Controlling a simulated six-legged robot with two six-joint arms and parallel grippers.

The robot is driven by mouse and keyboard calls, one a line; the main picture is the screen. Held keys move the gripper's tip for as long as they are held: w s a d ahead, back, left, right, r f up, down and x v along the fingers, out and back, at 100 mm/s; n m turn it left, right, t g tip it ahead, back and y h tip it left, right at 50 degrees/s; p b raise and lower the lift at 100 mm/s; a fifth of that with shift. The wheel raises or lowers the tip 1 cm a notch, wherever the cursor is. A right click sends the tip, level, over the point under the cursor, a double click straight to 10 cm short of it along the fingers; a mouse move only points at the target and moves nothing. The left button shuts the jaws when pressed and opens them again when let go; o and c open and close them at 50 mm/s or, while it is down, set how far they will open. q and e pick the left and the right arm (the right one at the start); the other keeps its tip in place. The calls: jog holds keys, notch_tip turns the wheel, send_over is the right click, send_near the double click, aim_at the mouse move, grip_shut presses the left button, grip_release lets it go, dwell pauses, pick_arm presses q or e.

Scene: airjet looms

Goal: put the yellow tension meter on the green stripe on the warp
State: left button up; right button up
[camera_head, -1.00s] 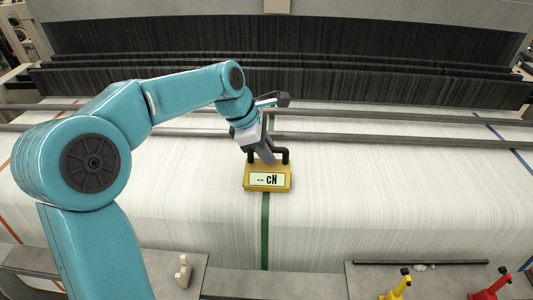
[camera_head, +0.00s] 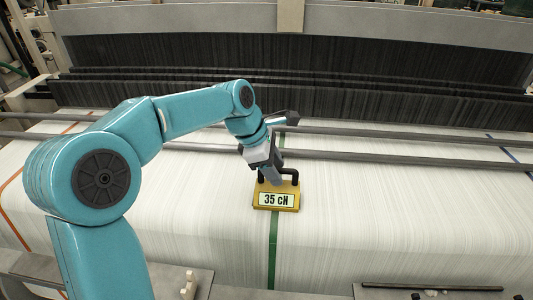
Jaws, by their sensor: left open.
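The yellow tension meter (camera_head: 277,210) sits on the white warp (camera_head: 390,215), over the green stripe (camera_head: 273,250), which runs out below it toward the front. Its display reads "35 cN", and a black handle (camera_head: 291,172) stands on its top. My left gripper (camera_head: 273,176) is open at the handle, its fingers pointing down at the meter. The fingers hide part of the handle, so I cannot tell whether they touch it. My right gripper is not in view.
Two grey bars (camera_head: 400,158) cross above the warp behind the meter, with dark heddles (camera_head: 400,105) farther back. An orange stripe (camera_head: 14,218) lies at the left and a blue one (camera_head: 510,150) at the right. A dark rod (camera_head: 432,288) lies on the front ledge.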

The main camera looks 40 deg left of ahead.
pick_arm(q)
jog(key=v, duration=1.1)
jog(key=shift+s+d+f, duration=0.1)
